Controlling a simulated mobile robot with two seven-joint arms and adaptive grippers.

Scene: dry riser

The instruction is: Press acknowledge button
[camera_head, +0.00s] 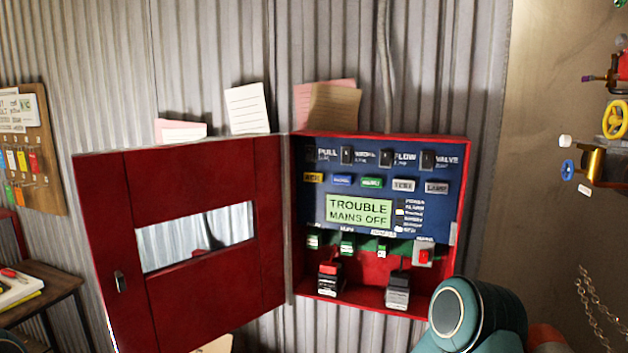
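A red wall cabinet (468,170) stands open on the corrugated wall, its door (215,297) swung out to the left. Inside is a blue control panel (440,165). A row of coloured buttons crosses it: yellow (313,177), blue (342,181), green (371,182), white (404,185) and grey (436,187). Their labels are too small to read surely, so I cannot tell which is acknowledge. A lit green display (358,210) reads "TROUBLE MAINS OFF". A red button (424,256) sits on a grey box at the lower right. Neither gripper is in view.
Part of my arm shows at the bottom right, near the cabinet's lower right corner. Two batteries (329,280) (397,291) stand on the cabinet floor. Papers (247,108) stick up behind the cabinet. Valves (615,120) and a chain (596,305) are at the right, a wooden table (50,280) at the left.

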